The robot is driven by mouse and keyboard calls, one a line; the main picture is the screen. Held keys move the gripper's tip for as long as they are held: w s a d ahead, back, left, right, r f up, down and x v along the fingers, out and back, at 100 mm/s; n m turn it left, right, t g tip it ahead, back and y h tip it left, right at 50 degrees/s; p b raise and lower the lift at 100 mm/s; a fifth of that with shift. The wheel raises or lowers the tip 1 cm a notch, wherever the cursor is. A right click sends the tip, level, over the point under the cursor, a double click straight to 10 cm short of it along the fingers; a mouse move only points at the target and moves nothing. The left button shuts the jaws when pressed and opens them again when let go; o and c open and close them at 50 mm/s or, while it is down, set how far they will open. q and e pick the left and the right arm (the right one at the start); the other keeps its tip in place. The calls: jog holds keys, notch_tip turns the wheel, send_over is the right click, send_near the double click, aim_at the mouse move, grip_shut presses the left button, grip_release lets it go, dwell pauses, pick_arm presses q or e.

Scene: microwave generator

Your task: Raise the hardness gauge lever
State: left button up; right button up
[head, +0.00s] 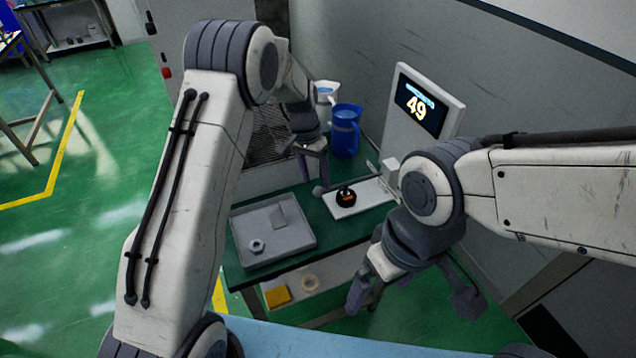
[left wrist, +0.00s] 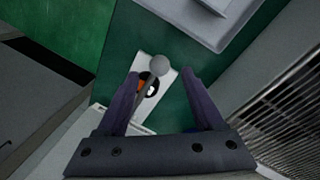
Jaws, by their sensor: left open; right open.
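The hardness gauge (head: 432,110) stands at the back right of the green table, its screen reading 49. Its white base plate (head: 372,194) carries a black and orange round piece (head: 346,196), which also shows in the left wrist view (left wrist: 143,86). The lever, a grey rod with a ball knob (left wrist: 160,66), shows in the left wrist view over the plate. My left gripper (head: 313,178) is open; in the left wrist view its fingers (left wrist: 160,78) appear on either side of the knob, with gaps visible. My right gripper (head: 412,298) is open and empty in front of the table.
A grey tray (head: 298,243) with a nut (head: 257,246) lies on the table to the left of the plate. A blue jug (head: 346,132) and a white jug (head: 325,92) stand behind. A lower shelf holds a yellow block (head: 277,296) and a pale ring (head: 310,283).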

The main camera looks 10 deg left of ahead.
aim_at(317, 187)
pick_arm(q)
jog(key=shift+s+d+f+p, duration=0.1)
jog(key=shift+d+f+p, duration=0.1)
jog(key=shift+f, duration=0.7)
jog(key=shift+s+d+f+p, duration=0.1)
jog(key=shift+f+p, duration=0.05)
jog(key=shift+f, duration=0.7)
grip_shut()
